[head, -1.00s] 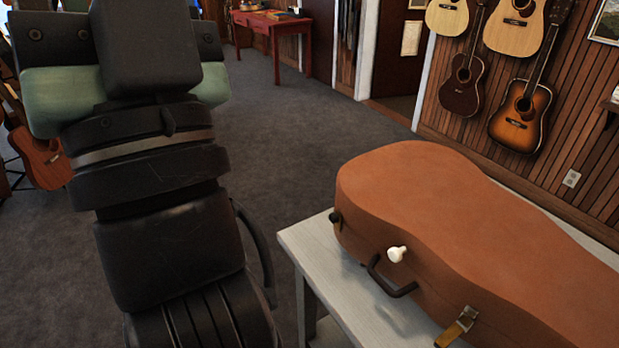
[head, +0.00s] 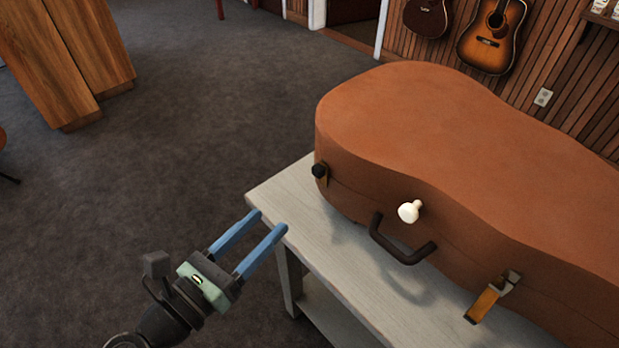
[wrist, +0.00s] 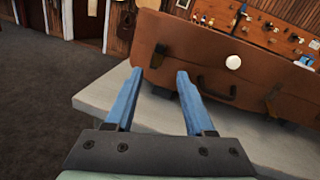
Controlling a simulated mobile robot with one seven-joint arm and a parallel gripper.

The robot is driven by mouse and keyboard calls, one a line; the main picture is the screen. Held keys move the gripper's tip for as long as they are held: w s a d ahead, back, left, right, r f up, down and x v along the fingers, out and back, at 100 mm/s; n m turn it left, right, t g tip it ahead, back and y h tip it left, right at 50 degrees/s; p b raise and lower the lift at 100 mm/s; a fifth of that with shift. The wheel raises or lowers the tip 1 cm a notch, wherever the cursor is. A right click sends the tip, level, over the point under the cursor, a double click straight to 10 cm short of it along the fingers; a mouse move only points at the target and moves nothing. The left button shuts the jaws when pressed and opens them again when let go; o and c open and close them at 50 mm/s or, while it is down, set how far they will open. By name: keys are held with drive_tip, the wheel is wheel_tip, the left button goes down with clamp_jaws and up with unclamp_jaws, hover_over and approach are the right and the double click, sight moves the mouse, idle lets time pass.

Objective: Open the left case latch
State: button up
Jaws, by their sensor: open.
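A brown guitar case (head: 440,130) lies on a pale table, its latch side facing me. The left latch (head: 320,173), small and dark with a brass-coloured plate, sits near the case's left end. The right latch (head: 490,297) has its brass-coloured strap sticking out and down. A black handle (head: 402,250) and a white knob (head: 409,211) lie between them. My gripper (head: 268,222) is open and empty at the table's left edge, its blue fingers pointing toward the case, apart from the left latch. In the wrist view, the fingers (wrist: 160,73) show in front of the case (wrist: 200,60).
The pale table (head: 290,200) has bare surface in front of the case. Grey carpet (head: 190,120) lies open to the left. A wooden cabinet (head: 90,50) stands at the far left. Guitars (head: 491,35) hang on the panelled wall behind.

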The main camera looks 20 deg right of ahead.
sight(315, 174)
drive_tip(key=p+x, duration=0.1)
drive_tip(key=x, duration=1.1)
drive_tip(key=shift+w+d+r, duration=0.1)
drive_tip(key=shift+w+d, duration=0.05)
drive_tip(key=shift+d, duration=0.1)
clamp_jaws()
